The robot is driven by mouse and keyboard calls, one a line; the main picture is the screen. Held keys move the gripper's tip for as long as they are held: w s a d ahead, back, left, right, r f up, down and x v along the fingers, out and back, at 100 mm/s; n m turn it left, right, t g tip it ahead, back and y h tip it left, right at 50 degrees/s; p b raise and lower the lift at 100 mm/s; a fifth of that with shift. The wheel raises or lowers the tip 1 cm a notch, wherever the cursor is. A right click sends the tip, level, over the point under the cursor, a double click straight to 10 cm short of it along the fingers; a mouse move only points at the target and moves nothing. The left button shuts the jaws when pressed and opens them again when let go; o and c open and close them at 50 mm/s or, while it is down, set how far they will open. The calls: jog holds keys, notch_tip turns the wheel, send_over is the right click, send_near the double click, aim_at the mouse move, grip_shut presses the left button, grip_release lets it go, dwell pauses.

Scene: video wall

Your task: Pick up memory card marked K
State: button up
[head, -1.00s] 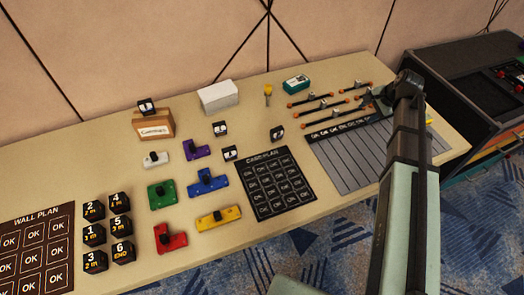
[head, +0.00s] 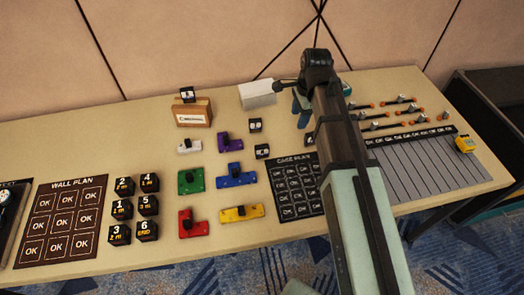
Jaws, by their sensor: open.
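Several small black memory cards with white labels show in the head view; their letters are too small to read, so I cannot tell which is K. One card (head: 188,94) is on top of the brown cardboard box (head: 194,114). Two cards (head: 255,125) (head: 262,151) stand on the table right of the purple and blue pieces. Another card (head: 308,138) is partly hidden by my arm, just above the card plan. My gripper (head: 302,112) is open, partly hidden by my arm, and appears just behind that card. I see nothing held.
A white box (head: 257,94) stands at the back. Coloured blocks (head: 229,176) and numbered black cubes (head: 122,209) lie to the left. The card plan (head: 290,190) is partly under my arm. Several orange-tipped rods (head: 397,100) and a grey slotted board (head: 425,170) are on the right.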

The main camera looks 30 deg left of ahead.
notch_tip(320, 180, up, 2)
jog(key=h, duration=0.1)
send_over(262, 146)
jog(key=f, duration=0.8)
jog(key=shift+w+f, duration=0.15)
jog(key=shift+w, duration=0.05)
jog(key=shift+s+f, duration=0.15)
jog(key=shift+f, duration=1.2)
jog(key=shift+s+f, duration=0.1)
jog(key=shift+f, duration=1.2)
grip_shut()
jog(key=shift+r, duration=0.1)
